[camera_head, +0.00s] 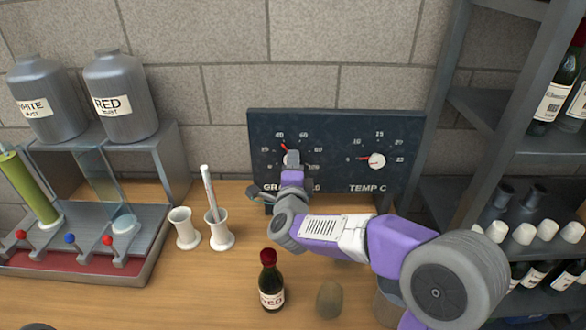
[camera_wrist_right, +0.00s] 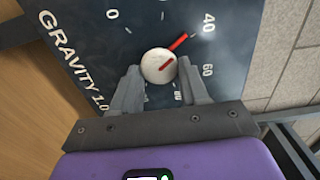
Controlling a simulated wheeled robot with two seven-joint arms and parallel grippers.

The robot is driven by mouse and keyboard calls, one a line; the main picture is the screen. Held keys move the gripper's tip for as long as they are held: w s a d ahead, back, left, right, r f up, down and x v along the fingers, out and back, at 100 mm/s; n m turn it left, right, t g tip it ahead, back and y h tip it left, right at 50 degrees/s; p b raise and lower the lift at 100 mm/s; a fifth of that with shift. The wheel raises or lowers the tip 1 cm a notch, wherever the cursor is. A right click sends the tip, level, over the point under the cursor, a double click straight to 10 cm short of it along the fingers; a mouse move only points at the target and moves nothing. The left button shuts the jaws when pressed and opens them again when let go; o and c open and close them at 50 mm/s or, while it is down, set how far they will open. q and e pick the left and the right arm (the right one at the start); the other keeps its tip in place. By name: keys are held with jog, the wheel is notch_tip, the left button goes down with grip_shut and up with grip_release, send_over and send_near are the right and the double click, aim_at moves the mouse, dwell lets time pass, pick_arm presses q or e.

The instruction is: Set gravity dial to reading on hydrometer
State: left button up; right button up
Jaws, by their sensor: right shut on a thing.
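The gravity dial is a white knob (camera_wrist_right: 153,62) with red pointer marks, on the left half of a dark panel (camera_head: 330,135). In the right wrist view its outer red pointer slants up and right, a little short of the 40. My right gripper (camera_head: 291,160) is shut on this knob, one finger on each side; the wrist view shows the gripper (camera_wrist_right: 158,80) too. In the head view the gripper covers most of the knob. A pale stick, probably the hydrometer (camera_head: 208,190), leans in a white jar (camera_head: 222,238); its reading is too small to tell. My left gripper is out of view.
The temperature dial (camera_head: 377,161) is right of the gravity dial. An empty-looking white jar (camera_head: 184,230), a red-capped bottle (camera_head: 270,280) and a brownish round object (camera_head: 329,299) stand on the wooden bench. A bottle rack (camera_head: 500,130) rises at right, a metal tap stand (camera_head: 90,240) at left.

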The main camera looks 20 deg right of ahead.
jog(key=shift+m, duration=0.8)
jog(key=o, duration=1)
jog(key=p+v, duration=0.1)
jog(key=v, duration=0.6)
jog(key=shift+s, duration=0.25)
jog(key=shift+a, duration=0.15)
